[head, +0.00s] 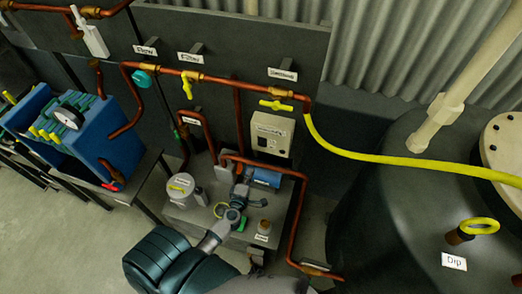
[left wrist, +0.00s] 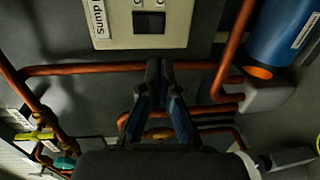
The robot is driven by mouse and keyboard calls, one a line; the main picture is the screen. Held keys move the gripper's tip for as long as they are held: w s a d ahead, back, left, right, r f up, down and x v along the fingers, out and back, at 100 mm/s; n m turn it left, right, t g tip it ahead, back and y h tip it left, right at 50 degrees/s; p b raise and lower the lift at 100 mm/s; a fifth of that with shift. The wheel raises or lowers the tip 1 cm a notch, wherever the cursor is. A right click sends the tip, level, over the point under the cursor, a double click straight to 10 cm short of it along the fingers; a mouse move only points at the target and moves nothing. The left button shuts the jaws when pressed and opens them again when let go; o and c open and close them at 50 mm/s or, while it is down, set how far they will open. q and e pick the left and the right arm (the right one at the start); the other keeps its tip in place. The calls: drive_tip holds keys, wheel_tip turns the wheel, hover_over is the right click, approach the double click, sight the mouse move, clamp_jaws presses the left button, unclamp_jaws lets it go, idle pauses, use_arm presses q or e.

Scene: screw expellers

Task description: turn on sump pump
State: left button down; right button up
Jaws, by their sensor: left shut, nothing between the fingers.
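The beige sump pump control box (head: 270,133) is mounted on the dark panel, below the copper pipe. In the left wrist view the control box (left wrist: 118,36) shows at the top, with a "Sump P..." label, a dark switch (left wrist: 150,22) and small round marks beside it. My left gripper (head: 243,182) is over the pump bench, below the box in the head view. In the left wrist view its fingers (left wrist: 159,66) are together and empty, pointing toward the box and apart from it in the picture. My right gripper is not in view.
A blue pump motor (head: 263,177) and copper pipes (head: 237,108) crowd the bench around my left gripper. A yellow hose (head: 400,158) runs to the large dark tank (head: 385,235) at right. A blue filter press (head: 85,140) stands at left. Floor shows at lower left.

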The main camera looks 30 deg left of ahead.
sight(262, 146)
use_arm(q)
drive_tip(key=b+x, duration=0.1)
drive_tip(key=x, duration=1.2)
drive_tip(key=shift+w+f+b, duration=0.1)
drive_tip(key=shift+f+b, duration=0.05)
drive_tip(key=shift+b, duration=0.25)
drive_tip(key=shift+w+d, duration=0.1)
drive_tip(key=shift+w, duration=0.35)
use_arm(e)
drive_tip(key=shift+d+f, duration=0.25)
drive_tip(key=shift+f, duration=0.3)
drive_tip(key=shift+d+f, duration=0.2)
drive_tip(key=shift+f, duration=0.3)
